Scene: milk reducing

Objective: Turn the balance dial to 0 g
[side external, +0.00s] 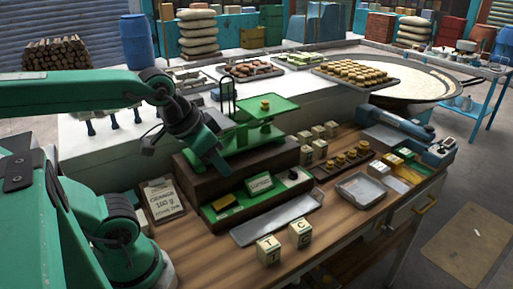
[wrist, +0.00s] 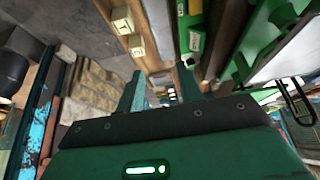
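The balance is green, with a raised square pan (side external: 268,107) carrying a small yellow block (side external: 265,103), on a dark brown stepped base (side external: 275,158). A green panel (side external: 222,213) on its front step holds a green-and-white label plate (side external: 260,183), a yellow piece (side external: 224,201) and a small dark knob (side external: 292,173). The knob may be the balance dial; its reading is too small to tell. My gripper (side external: 220,168) points down over the left part of the base, left of the knob and apart from it. In the wrist view its two fingers (wrist: 161,75) are apart with nothing between.
Two lettered cream blocks (side external: 284,242) stand at the bench front, beside a long metal tray (side external: 277,220). A wooden weight rack (side external: 340,164), more lettered blocks (side external: 318,137) and a shallow grey tray (side external: 361,187) lie right. A lettered notice (side external: 162,199) is at left.

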